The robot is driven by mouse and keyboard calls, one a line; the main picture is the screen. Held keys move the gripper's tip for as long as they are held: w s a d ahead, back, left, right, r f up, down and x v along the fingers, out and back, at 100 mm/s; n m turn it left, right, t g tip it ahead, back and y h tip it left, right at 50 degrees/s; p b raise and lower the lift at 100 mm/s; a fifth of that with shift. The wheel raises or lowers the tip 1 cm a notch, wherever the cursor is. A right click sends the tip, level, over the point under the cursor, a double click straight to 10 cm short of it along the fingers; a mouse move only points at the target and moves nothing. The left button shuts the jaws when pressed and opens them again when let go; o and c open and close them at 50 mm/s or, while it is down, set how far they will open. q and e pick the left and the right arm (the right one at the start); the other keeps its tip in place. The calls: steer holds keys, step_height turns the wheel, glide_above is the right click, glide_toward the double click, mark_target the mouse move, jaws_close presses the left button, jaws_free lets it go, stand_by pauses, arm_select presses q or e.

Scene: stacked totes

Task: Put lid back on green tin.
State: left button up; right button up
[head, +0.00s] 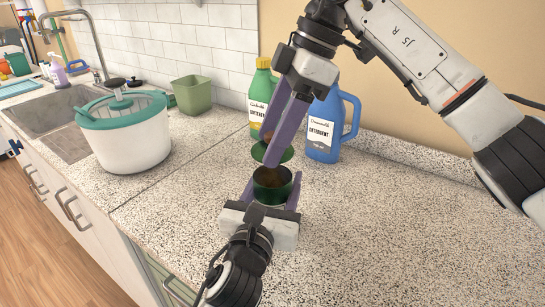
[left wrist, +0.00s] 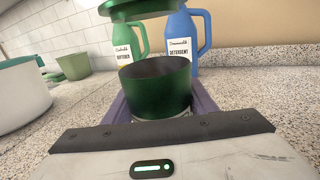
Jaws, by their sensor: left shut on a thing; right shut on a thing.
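The green tin (head: 272,193) stands upright and open at the top, with something brown inside. It also shows large in the left wrist view (left wrist: 157,92). My left gripper (head: 271,188) is shut on the tin from the near side, one purple finger on each side. The green lid (head: 282,155) is in my right gripper (head: 268,147), held just above the tin and apart from it. In the left wrist view the lid (left wrist: 139,10) hangs above the tin's mouth, slightly left of its middle. The right gripper's fingers partly hide the lid in the head view.
A green softener bottle (head: 260,90) and a blue detergent bottle (head: 322,135) stand close behind the tin. A white and teal pot (head: 128,145), a green square container (head: 191,94) and the sink (head: 58,112) are at left. The counter (head: 390,220) is clear at right.

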steer(key=shift+f, duration=1)
steer(key=shift+f, duration=0.15)
steer(key=shift+f, duration=0.75)
steer(key=shift+f, duration=0.6)
steer(key=o, duration=1.1)
steer(key=v, duration=1.2)
